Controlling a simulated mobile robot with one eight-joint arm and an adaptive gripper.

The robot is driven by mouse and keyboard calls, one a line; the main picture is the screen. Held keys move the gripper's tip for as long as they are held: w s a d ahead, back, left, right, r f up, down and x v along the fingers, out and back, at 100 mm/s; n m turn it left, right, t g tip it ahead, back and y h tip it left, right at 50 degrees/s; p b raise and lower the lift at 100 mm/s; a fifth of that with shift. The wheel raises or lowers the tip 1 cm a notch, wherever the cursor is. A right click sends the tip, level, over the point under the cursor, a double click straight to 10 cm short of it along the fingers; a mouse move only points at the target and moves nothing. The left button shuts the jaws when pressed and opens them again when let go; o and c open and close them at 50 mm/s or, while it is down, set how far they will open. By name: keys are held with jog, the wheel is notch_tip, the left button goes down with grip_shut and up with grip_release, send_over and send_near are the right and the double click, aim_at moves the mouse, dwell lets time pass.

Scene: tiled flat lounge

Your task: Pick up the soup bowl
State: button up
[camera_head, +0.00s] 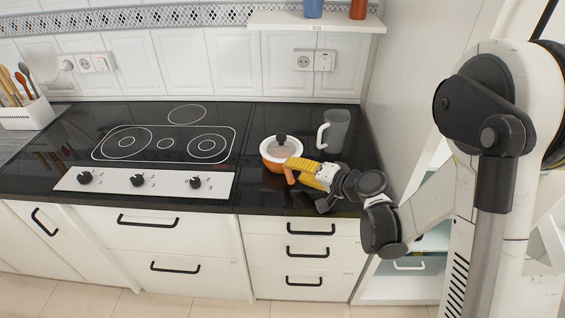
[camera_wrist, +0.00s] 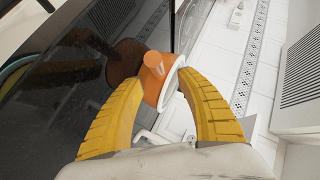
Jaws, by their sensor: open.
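The soup bowl (camera_head: 268,161) is orange with a white rim and interior. It stands on the black counter right of the cooktop, with a short orange handle toward my gripper. In the wrist view, the bowl (camera_wrist: 153,88) shows between the fingertips, handle facing the camera. My gripper (camera_head: 291,168) has yellow fingers and reaches in from the right, low over the counter. In the wrist view, my gripper (camera_wrist: 160,79) is open, one finger on each side of the handle. I cannot tell whether either finger touches it. A small dark knob-like shape shows at the bowl's top.
A grey cup with a white handle (camera_head: 336,130) stands close behind and right of the bowl. The black cooktop (camera_head: 165,143) lies left. A white shelf (camera_head: 300,24) hangs above. A tall white panel (camera_head: 405,70) bounds the right side.

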jog(key=b+x, duration=0.1)
jog(key=x, duration=0.3)
jog(key=shift+w+a+f+b, duration=0.1)
jog(key=shift+w+f+b, duration=0.1)
jog(key=shift+b, duration=0.1)
jog(key=shift+r, duration=0.15)
jog(key=shift+c, duration=0.4)
grip_shut()
